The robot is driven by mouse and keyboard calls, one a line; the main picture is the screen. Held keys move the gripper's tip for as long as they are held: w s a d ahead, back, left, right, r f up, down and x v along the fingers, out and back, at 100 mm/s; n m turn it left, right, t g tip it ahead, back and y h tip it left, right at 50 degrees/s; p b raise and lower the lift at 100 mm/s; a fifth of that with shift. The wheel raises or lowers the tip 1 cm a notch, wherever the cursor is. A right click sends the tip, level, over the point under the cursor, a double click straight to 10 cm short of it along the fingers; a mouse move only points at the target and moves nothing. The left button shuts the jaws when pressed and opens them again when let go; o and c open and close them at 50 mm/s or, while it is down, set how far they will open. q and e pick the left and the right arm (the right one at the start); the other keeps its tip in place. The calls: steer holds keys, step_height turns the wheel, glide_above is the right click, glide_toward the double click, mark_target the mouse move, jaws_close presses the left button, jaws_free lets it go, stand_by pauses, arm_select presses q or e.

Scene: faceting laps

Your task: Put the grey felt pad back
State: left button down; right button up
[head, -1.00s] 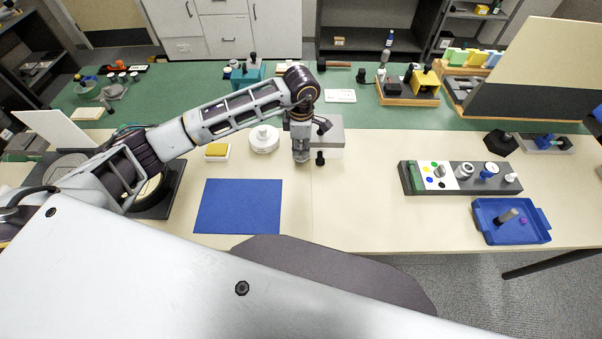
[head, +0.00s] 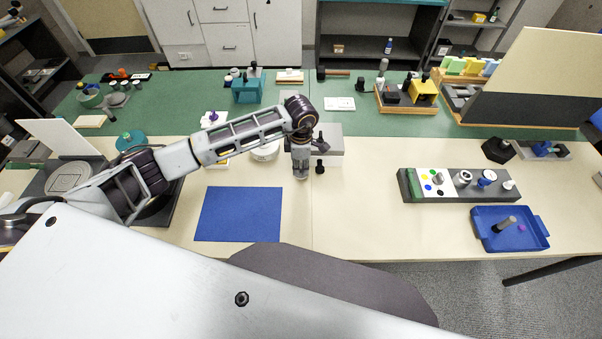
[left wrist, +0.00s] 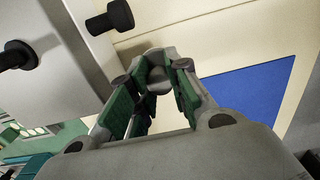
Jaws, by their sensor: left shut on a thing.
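My left gripper (head: 301,175) is over the cream worktop, just left of a grey box with black knobs (head: 330,140) and beyond the back right corner of the blue mat (head: 240,214). In the left wrist view its green-lined fingers (left wrist: 155,85) are closed on a small grey rounded thing (left wrist: 158,78). Only part of that thing shows, so I cannot tell surely whether it is the grey felt pad. The blue mat (left wrist: 245,95) and the box's black knobs also show there. My right gripper is in neither view.
A dark rack (head: 458,197) with a dotted white card and small parts stands at the right. A blue tray (head: 490,240) with a grey cylinder is in front of it. A white round container (head: 265,152) is behind my left forearm. The worktop right of the mat is clear.

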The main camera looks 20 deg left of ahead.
mark_target(301, 174)
arm_select(q)
steer(key=shift+f, duration=0.55)
steer(key=shift+f+p, duration=0.4)
steer(key=shift+f, duration=1.45)
steer(key=shift+f, duration=0.2)
steer(key=c, duration=1.3)
jaws_free()
steer(key=shift+c, duration=0.2)
steer(key=shift+r, duration=0.25)
step_height(301, 174, up, 12)
steer(key=b, duration=0.2)
steer(key=shift+b, duration=0.3)
